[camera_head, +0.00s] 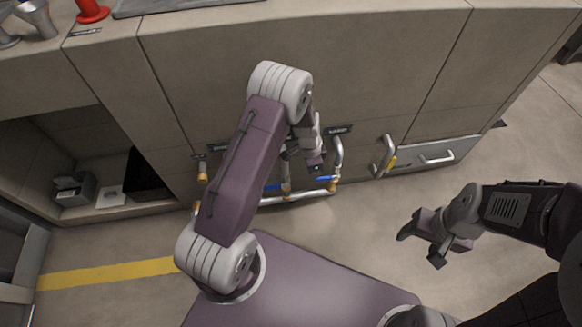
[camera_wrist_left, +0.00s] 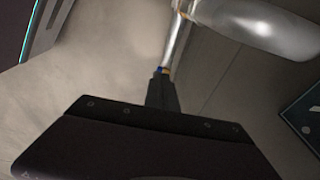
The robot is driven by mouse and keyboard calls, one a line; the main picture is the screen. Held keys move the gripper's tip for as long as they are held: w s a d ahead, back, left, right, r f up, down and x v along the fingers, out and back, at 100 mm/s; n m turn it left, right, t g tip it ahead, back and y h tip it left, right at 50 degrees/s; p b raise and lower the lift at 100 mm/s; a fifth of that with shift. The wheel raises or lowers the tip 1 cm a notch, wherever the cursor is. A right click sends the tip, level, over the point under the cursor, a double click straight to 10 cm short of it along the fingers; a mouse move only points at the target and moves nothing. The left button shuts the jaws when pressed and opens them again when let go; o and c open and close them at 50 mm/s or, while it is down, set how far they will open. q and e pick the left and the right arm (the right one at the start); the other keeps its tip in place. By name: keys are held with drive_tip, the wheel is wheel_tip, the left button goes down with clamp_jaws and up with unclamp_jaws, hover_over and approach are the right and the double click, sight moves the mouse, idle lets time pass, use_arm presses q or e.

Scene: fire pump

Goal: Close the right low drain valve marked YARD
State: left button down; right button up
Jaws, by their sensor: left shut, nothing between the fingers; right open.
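Low pipework stands at the cabinet foot in the head view. Its right pipe (camera_head: 338,155) comes down under a dark label plate (camera_head: 338,130) too small to read. A blue lever (camera_head: 325,179) lies near-horizontal at the lower right, by a brass fitting (camera_head: 332,187). Another blue lever (camera_head: 272,187) shows left of it, partly behind my left arm. My left gripper (camera_head: 317,168) is shut and empty, just above the right blue lever. In the left wrist view its fingertips (camera_wrist_left: 161,78) overlap a blue and brass bit (camera_wrist_left: 160,70); contact is unclear. My right gripper (camera_head: 425,240) is open and empty, over the floor.
A bent metal handle with a yellow part (camera_head: 390,162) stands right of the pipework, beside a metal drawer (camera_head: 437,158). An open cabinet bay (camera_head: 95,165) is at left. Floor at right is clear. A large rounded grey shape (camera_wrist_left: 255,25) fills the upper right wrist view.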

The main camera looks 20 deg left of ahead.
use_arm(q)
drive_tip(key=s+a+r, duration=0.1)
drive_tip(key=a, duration=0.1)
drive_tip(key=s+a, duration=0.2)
drive_tip(key=a, duration=0.1)
drive_tip(key=s+a+r, duration=0.1)
drive_tip(key=s+a, duration=0.1)
drive_tip(key=shift+s+a+r, duration=0.15)
drive_tip(key=shift+a+r, duration=0.2)
